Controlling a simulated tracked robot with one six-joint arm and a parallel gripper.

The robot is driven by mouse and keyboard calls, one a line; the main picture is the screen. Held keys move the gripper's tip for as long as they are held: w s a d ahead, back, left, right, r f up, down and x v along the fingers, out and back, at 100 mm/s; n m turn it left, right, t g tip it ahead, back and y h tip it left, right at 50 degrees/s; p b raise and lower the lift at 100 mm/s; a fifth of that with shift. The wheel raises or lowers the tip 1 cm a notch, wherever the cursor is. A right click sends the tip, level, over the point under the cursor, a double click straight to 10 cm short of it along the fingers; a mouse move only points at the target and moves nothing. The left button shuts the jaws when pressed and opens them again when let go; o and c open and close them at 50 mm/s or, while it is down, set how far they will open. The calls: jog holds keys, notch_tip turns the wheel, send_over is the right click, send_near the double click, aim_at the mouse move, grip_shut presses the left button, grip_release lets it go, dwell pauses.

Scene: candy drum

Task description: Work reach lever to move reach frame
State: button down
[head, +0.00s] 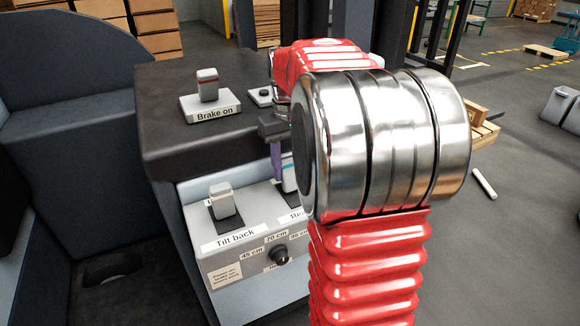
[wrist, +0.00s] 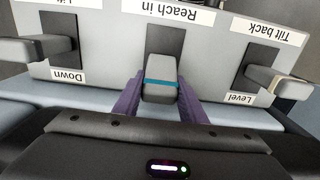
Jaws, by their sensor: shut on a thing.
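The reach lever (wrist: 161,72) is a grey handle with a teal band in a dark slot, under an upside-down "Reach in" label in the wrist view. My gripper (wrist: 161,98) is shut on it, with one purple finger on each side. In the head view my gripper (head: 277,160) reaches down to the panel, and only a sliver of the reach lever (head: 289,174) shows beside my arm. Dark mast uprights (head: 350,22) stand behind my arm. I cannot tell which part is the reach frame.
The tilt lever (head: 221,201) stands close left of the reach lever, above a knob (head: 281,254) with centimetre marks. The lift lever (wrist: 45,46) is on the other side. A "Brake on" switch (head: 208,90) sits on the dark console top (head: 165,130). A wooden pallet (head: 486,136) is at right.

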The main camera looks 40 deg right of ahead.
jog(key=c, duration=1.1)
grip_release()
jog(key=shift+w, duration=0.1)
jog(key=shift+r, duration=0.1)
notch_tip(320, 180, up, 14)
jog(key=shift+f, duration=0.25)
